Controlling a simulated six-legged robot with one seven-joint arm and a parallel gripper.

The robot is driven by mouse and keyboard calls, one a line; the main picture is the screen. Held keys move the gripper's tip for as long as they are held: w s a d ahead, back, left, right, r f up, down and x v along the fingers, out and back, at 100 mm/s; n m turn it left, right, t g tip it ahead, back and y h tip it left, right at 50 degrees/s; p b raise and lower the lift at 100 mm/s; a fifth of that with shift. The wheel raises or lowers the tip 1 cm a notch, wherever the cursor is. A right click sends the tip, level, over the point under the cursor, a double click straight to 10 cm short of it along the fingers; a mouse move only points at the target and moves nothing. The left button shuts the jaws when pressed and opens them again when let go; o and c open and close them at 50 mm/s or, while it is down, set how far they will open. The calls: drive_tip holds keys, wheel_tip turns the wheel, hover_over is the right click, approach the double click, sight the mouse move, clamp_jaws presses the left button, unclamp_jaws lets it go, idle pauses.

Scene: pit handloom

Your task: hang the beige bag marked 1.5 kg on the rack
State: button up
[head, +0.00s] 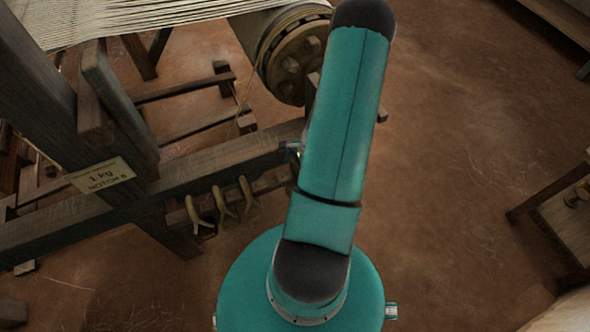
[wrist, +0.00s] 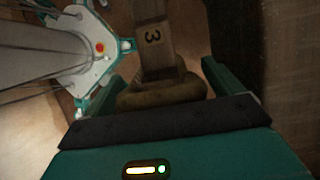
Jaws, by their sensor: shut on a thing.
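In the wrist view, my gripper (wrist: 165,76) is shut on a brownish-beige cloth lump (wrist: 160,94), which looks like a bag. No weight mark on it can be read.
The loom's dark timber frame (head: 200,170) fills the left, with a sign reading 1 kg, notch 6 (head: 102,175). Its round beam end (head: 292,60) is close left of my arm. A wooden bench (head: 565,215) stands at right. Bare earth floor (head: 450,130) is clear between.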

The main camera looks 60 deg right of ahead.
drive_tip(key=shift+f, duration=0.25)
idle(0.5)
drive_tip(key=o, duration=1.7)
drive_tip(key=shift+o, duration=0.2)
drive_tip(key=v, duration=1.3)
drive_tip(key=shift+r, duration=0.3)
drive_tip(key=shift+d+r, duration=0.1)
drive_tip(key=shift+d, duration=0.05)
